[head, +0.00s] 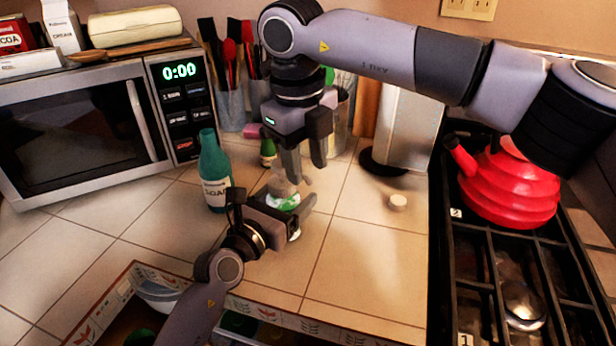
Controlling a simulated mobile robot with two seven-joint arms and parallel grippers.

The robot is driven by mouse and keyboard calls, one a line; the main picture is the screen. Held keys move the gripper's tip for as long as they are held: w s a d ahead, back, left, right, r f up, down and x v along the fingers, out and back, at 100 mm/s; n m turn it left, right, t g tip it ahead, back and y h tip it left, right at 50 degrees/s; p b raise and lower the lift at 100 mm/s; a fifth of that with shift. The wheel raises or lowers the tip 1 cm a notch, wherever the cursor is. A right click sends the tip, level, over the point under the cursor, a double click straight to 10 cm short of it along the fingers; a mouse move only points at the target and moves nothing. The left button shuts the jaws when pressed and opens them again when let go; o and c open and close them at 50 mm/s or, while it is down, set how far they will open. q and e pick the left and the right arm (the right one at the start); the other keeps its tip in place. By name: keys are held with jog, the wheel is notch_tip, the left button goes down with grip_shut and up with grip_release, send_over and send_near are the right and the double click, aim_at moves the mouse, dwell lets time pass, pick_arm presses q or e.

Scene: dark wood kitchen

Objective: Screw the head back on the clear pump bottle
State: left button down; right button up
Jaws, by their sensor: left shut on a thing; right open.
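The clear pump bottle (283,200), with a green and white label, stands upright on the tiled counter. My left gripper (296,208) is shut on its body from the front left and hides part of it. My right gripper (301,180) points down from above, open, with its fingertips close to the bottle's top. I cannot tell whether they touch it. I cannot make out a pump head at the bottle's top; the fingers partly cover that spot. A small round whitish piece (397,201) lies on the counter to the right; I cannot tell what it is.
A teal bottle (214,172) stands left of the clear bottle. A microwave (85,125) is at the left, utensil holders (231,108) behind. A red kettle (508,188) sits on the stove (500,270) at the right. An open box (270,316) is in front. The right counter is mostly clear.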

notch_tip(320, 180, up, 7)
jog(key=shift+s+a+r, duration=0.15)
jog(key=shift+s+a, duration=0.1)
jog(key=shift+a, duration=0.05)
pick_arm(q)
grip_release()
jog(key=shift+v, duration=3.6)
pick_arm(e)
jog(key=shift+r, duration=0.2)
